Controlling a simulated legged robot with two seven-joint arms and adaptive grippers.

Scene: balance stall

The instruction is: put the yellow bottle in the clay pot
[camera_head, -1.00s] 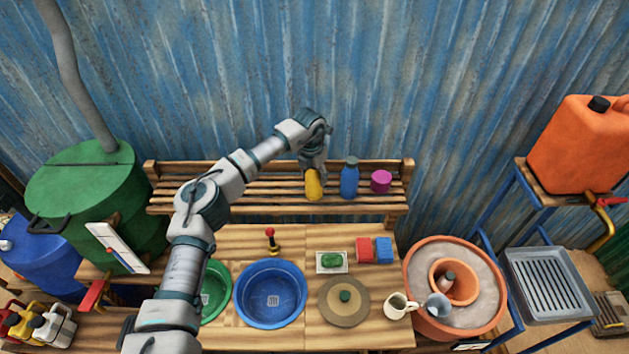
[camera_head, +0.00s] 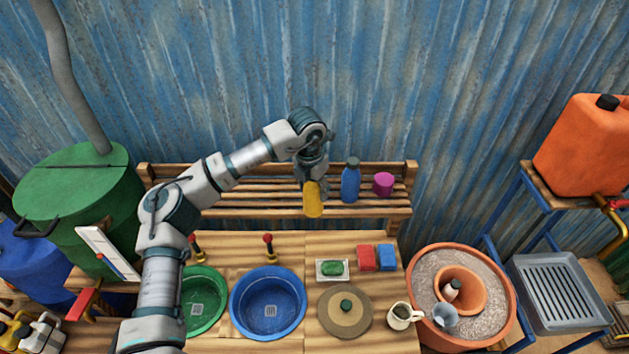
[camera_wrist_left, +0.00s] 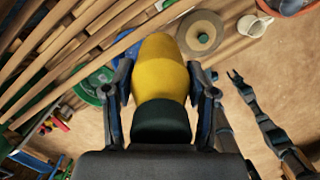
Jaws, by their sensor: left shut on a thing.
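My left gripper (camera_head: 312,180) is shut on the yellow bottle (camera_head: 313,203), holding it by its upper part. The bottle hangs roughly upright, in front of or above the slatted shelf. In the left wrist view the yellow bottle (camera_wrist_left: 161,75) lies between both fingers, its dark cap end toward the palm. The clay pot (camera_head: 441,282) stands to the lower right, an inner pot set in sand inside a wider clay pot (camera_head: 413,305). A small pale-and-brown object (camera_head: 452,290) shows in the inner pot. In the wrist view my right gripper (camera_wrist_left: 236,82) shows small and dark.
A blue bottle (camera_head: 350,183) and a magenta cup-like thing (camera_head: 383,184) stand on the shelf (camera_head: 240,204). Below are a blue basin (camera_head: 268,337), a green basin (camera_head: 205,325), a round lid (camera_head: 345,325) and a cream jug (camera_head: 402,316). A grey scoop or cup (camera_head: 445,316) sits at the sand's edge.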

